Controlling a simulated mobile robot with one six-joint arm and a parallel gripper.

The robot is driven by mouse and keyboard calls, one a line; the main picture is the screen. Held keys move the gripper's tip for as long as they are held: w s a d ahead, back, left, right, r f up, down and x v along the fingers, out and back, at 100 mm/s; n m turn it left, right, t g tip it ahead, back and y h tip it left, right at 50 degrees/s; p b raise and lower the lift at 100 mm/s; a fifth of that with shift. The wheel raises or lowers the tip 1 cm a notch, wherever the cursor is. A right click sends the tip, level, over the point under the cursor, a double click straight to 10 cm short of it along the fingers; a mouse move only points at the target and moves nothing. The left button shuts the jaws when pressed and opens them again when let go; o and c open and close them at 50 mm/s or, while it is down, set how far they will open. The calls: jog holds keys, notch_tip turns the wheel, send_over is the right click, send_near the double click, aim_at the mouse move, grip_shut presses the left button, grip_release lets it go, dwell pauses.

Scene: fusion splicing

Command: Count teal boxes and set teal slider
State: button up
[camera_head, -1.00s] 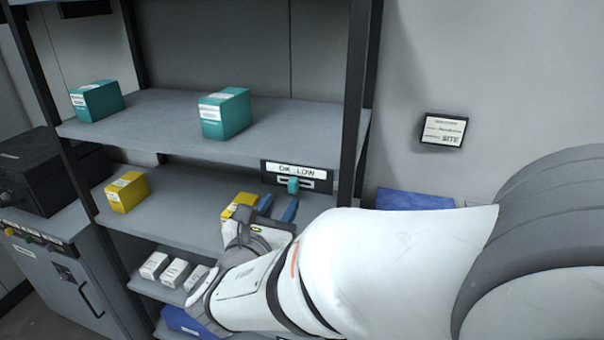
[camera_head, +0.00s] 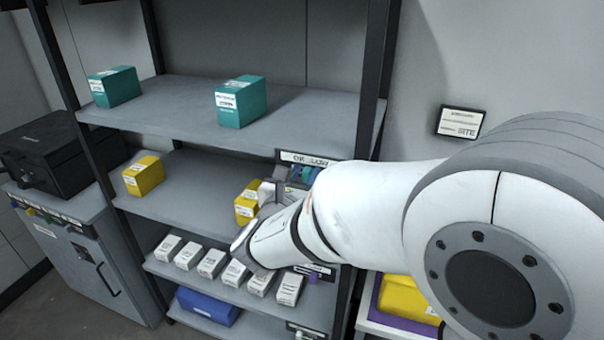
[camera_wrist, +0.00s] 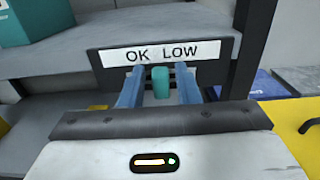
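Two teal boxes stand on the top shelf in the head view, one at the left (camera_head: 115,87) and one further right (camera_head: 241,101). Part of a teal box (camera_wrist: 34,22) shows at the wrist view's upper left. The teal slider (camera_wrist: 161,83) is on the shelf-edge panel below the "OK LOW" label (camera_wrist: 165,53), roughly under the gap between the two words. My gripper (camera_wrist: 159,78) is open, with one blue finger on each side of the slider and a visible gap to both. In the head view my arm partly hides the panel (camera_head: 308,159).
Yellow boxes (camera_head: 143,176) stand on the middle shelf and several white boxes (camera_head: 212,264) on the shelf below. A blue box (camera_head: 208,306) lies at the bottom. A dark shelf post (camera_head: 372,90) rises close to the right of the panel. A framed sign (camera_head: 461,121) hangs on the wall.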

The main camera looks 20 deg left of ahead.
grip_shut()
dwell(0.4)
